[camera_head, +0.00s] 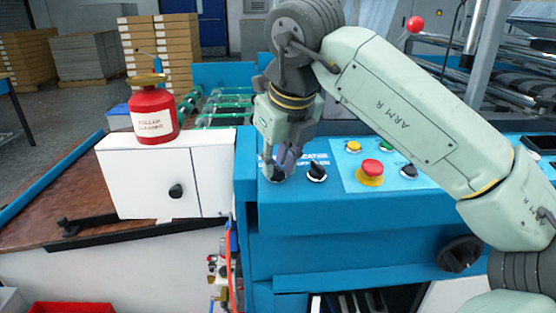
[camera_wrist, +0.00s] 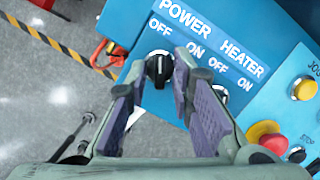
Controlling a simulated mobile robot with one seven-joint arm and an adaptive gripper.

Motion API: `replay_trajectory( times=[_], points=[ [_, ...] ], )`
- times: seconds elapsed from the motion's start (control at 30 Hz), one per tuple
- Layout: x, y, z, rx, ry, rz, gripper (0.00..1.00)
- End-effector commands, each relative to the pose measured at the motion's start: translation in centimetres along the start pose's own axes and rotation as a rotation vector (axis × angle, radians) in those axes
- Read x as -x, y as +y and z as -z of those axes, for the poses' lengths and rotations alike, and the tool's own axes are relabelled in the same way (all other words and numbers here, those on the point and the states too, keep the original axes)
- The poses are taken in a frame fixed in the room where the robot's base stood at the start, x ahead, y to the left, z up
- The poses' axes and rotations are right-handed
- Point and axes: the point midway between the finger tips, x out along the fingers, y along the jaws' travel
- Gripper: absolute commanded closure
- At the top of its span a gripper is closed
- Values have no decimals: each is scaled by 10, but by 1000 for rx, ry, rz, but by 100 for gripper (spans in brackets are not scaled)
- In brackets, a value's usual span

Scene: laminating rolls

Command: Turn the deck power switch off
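The power switch (camera_wrist: 158,68) is a black rotary knob on the blue deck panel, below the OFF and ON marks of the POWER label (camera_wrist: 185,20). Its pointer direction is hard to tell. My gripper (camera_wrist: 153,76) is open, with purple-padded fingers on either side of the knob in the wrist view; I cannot tell whether they touch it. In the head view my gripper (camera_head: 283,164) reaches down to the panel's left end and mostly hides the power switch. The similar heater switch (camera_head: 317,172) stands just to its right, and it is partly behind a finger in the wrist view (camera_wrist: 220,94).
A red emergency button (camera_head: 371,167) on a yellow base, a yellow button (camera_head: 353,147) and another black knob (camera_head: 409,172) lie further right. A red roller-cleaner can (camera_head: 153,115) stands on the white cabinet (camera_head: 150,180) to the left.

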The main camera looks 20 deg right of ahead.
Motion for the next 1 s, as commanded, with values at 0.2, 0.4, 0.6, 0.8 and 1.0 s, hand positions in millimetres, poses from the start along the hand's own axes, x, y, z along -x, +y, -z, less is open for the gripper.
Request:
replay_trajectory(
  times=[0.2,0.4,0.6,0.8,1.0],
  points=[
    [0,0,0,0,1,0,72],
    [4,0,0,-1,0,1,72],
    [34,0,0,-2,0,2,72],
    [64,0,0,-1,0,2,72],
    [75,0,0,-1,1,0,72]
  ],
)
